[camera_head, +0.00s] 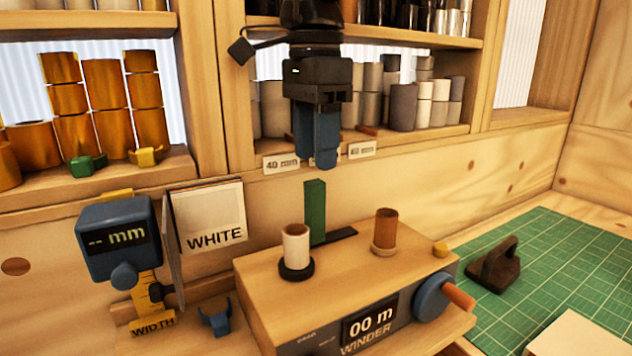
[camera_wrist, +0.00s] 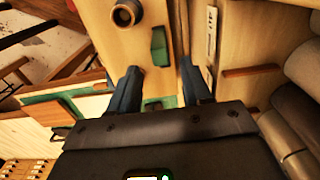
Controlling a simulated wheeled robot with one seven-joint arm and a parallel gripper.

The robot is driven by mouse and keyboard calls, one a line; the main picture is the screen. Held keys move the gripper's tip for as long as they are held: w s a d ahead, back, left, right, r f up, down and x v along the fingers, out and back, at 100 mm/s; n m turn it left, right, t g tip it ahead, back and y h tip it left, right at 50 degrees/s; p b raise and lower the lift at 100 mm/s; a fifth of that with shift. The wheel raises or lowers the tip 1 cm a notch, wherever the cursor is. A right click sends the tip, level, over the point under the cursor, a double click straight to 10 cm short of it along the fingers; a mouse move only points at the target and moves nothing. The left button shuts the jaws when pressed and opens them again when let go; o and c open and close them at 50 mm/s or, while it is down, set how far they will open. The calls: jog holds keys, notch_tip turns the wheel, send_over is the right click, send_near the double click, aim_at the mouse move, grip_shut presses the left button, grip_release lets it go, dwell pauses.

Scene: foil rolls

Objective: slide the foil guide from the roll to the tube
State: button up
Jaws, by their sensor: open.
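The foil guide (camera_head: 315,213) is a green upright block on the winder, at the left end of a dark slot (camera_head: 341,235). It also shows in the wrist view (camera_wrist: 158,46). The white roll (camera_head: 296,246) stands upright on a black base, left of the guide. The brown tube (camera_head: 385,229) stands upright to the right, past the slot's end. My gripper (camera_head: 315,152) points down, open and empty, above the guide and apart from it. In the wrist view its two blue fingers (camera_wrist: 159,68) are spread, with a gap between them.
The winder (camera_head: 330,280) has a blue crank (camera_head: 432,298) and a "00 m" display. A blue gauge (camera_head: 118,238) and a WHITE sample card (camera_head: 208,217) stand left. Shelves of rolls (camera_head: 403,107) are behind my gripper. A green mat (camera_head: 540,265) lies right, holding a dark handled block (camera_head: 495,266).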

aim_at(316, 181)
notch_tip(316, 181, down, 7)
jog(key=shift+r+p, duration=0.15)
jog(key=shift+p, duration=0.25)
jog(key=shift+c, duration=0.3)
grip_shut()
